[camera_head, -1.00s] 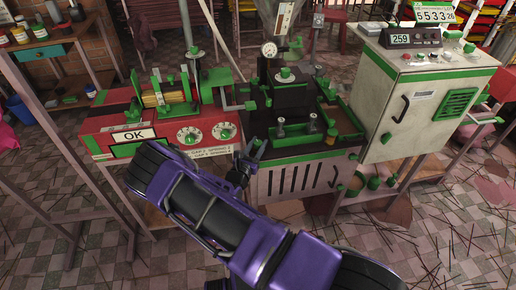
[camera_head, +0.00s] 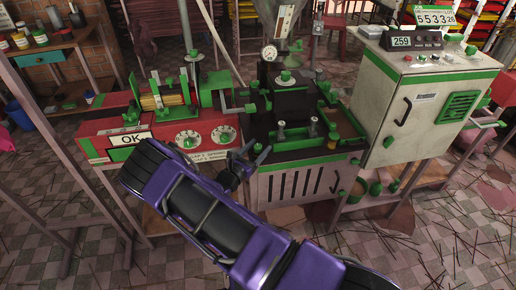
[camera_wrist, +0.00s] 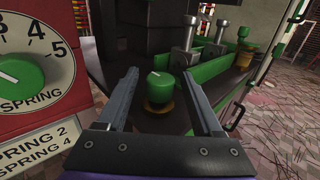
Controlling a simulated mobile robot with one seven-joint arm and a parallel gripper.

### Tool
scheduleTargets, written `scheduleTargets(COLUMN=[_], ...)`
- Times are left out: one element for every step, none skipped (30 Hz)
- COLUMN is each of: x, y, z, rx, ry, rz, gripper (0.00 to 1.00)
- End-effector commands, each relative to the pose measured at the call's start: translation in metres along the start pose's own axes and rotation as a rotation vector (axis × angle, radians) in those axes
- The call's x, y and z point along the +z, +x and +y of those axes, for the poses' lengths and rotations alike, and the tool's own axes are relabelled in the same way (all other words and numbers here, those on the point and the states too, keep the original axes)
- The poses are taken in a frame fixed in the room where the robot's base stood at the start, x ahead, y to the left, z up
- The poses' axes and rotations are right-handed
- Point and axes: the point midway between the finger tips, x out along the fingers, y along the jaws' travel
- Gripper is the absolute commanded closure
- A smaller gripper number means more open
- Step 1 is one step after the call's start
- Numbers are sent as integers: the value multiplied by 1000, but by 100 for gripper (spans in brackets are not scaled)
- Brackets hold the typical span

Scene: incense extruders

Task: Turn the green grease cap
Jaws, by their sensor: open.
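The green grease cap (camera_wrist: 160,85) is a short round knob with a white mark on top, on a brass-coloured base at the machine's front edge. In the wrist view it stands between the two fingers of my gripper (camera_wrist: 162,72). The fingers are open, with gaps visible on both sides of the cap. In the head view my gripper (camera_head: 252,153) is at the front left corner of the dark machine (camera_head: 290,102), and the cap is small and partly hidden there.
A dial panel marked SPRING (camera_wrist: 35,75) stands close on the left. Metal posts (camera_wrist: 188,50) and a green tray wall (camera_wrist: 205,62) stand behind the cap. A second green cap on a yellowish base (camera_wrist: 243,45) is farther right. A grey cabinet (camera_head: 425,95) stands at right.

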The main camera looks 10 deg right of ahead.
Motion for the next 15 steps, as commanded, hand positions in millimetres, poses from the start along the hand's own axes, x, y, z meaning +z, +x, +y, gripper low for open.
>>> scheduleTargets(x=[0,0,0,0,0,0,0,0,0,0,0,0,1,0,0], y=[0,0,-1,-2,-4,-8,-11,-16,-22,-28,-35,-44,-52,-60,-70], z=[0,0,0,0,0,1,1,1,1,1,2,2,2,2,2], rx=[0,0,1,1,1,3,3,4,3,3,5,5,4,5,5], ry=[0,0,0,0,0,0,0,0,-1,-1,0,0,0,0,0], rz=[0,0,0,0,0,0,0,0,1,1,2,1,1,2,2], gripper=[32,32,32,32,32,32,32,32,32,32,32,32,32,32,32])
